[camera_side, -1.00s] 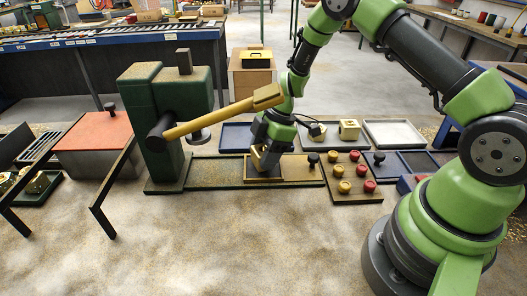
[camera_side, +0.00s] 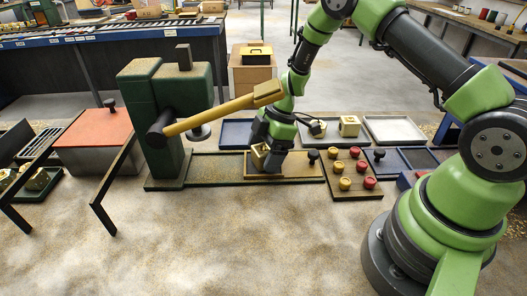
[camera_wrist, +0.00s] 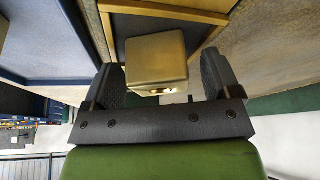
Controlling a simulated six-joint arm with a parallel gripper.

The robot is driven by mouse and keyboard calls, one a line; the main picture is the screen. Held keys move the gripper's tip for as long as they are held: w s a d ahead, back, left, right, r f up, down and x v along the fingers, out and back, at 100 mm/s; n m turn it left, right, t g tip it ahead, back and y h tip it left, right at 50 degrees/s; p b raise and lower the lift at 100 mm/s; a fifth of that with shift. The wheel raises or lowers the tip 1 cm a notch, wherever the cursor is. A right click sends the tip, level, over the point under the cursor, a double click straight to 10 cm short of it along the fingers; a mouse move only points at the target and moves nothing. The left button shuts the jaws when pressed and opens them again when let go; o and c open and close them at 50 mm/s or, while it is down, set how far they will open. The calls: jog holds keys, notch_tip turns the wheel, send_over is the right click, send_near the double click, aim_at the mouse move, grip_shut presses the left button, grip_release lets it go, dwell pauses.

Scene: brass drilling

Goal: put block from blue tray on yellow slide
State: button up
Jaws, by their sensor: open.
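The yellow slide (camera_side: 302,167) is a low yellow-rimmed carriage with a dark bed, in the middle of the side view. Its rim and bed also show in the wrist view (camera_wrist: 174,18). A brass block (camera_side: 260,151) is at the slide, partly hidden by my gripper (camera_side: 268,160). In the wrist view the block (camera_wrist: 155,62) lies over the dark bed, between the two spread fingers of my gripper (camera_wrist: 160,80), with a gap at the right finger.
A green drill press (camera_side: 165,115) with a long yellow lever (camera_side: 225,110) stands left of my gripper. A button board (camera_side: 350,192) with red and yellow knobs is right of the slide. An empty-looking blue tray (camera_side: 233,134) and a white tray (camera_side: 395,131) lie behind.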

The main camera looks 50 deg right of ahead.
jog(key=s+d+r, duration=0.1)
jog(key=d+r, duration=0.1)
jog(key=r, duration=1.5)
jog(key=s+d+r, duration=0.1)
jog(key=r, duration=1.6)
jog(key=s+a+r+m+t+h, duration=0.1)
jog(key=s+a+r+m+t, duration=0.15)
jog(key=s+m, duration=0.35)
jog(key=s+a+r+m+t+h, duration=0.1)
jog(key=s+a+m, duration=0.2)
jog(key=s+m, duration=0.3)
jog(key=s+a+f+m+t, duration=0.1)
jog(key=s+f+m+t, duration=0.1)
jog(key=s+f+m, duration=0.3)
jog(key=shift+s+f, duration=1.35)
jog(key=shift+f, duration=0.5)
